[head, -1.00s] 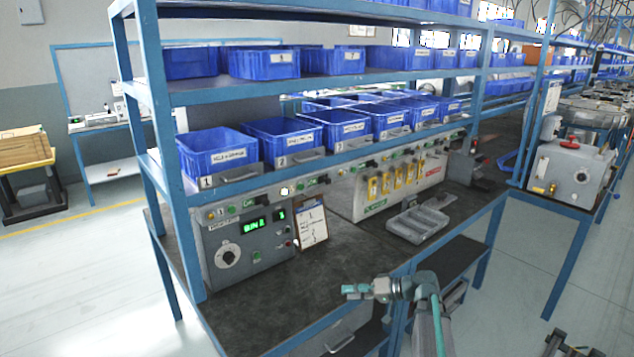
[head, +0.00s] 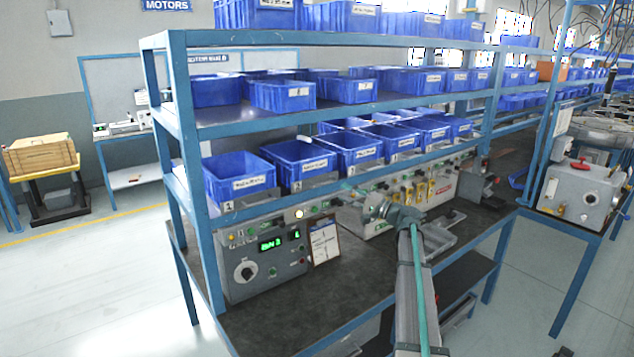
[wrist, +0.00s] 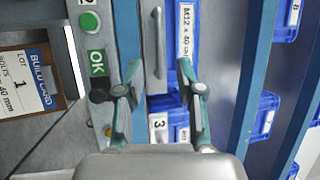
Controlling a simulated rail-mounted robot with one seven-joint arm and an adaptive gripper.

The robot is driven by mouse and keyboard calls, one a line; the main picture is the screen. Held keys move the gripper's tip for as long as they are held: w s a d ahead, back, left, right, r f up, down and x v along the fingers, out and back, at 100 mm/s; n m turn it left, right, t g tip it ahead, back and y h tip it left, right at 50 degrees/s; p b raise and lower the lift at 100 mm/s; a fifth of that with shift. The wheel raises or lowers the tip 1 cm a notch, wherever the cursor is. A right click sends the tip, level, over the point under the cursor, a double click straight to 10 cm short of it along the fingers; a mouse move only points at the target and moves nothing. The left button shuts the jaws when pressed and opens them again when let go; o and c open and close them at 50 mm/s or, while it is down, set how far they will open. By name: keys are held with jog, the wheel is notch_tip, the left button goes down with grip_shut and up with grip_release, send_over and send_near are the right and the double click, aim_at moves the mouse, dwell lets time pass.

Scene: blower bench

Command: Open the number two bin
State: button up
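The number two bin (head: 308,166) is a blue bin on the lower shelf, second from the left, with a grey front plate and bar handle (head: 318,180). It appears shut, level with its neighbours. In the wrist view its handle (wrist: 158,42) stands ahead of my fingertips, beside its M12 x 40 label (wrist: 186,32). My gripper (head: 354,193) is raised in front of the shelf, right of that handle. Its teal fingers are spread in the wrist view (wrist: 160,85), with nothing held. The number 3 plate (wrist: 158,122) shows between them.
The number one bin (head: 238,178) is on the left. Below the bins are a green OK label (wrist: 96,62), a control box (head: 262,266) with a green display, and a build card (head: 324,243). Blue shelf posts and rails border the bins. The front bench top (head: 300,310) is clear.

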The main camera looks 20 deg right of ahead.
aim_at(324, 184)
jog(key=shift+p+x, duration=1.45)
jog(key=shift+x, duration=3.15)
jog(key=shift+f, duration=0.1)
grip_shut()
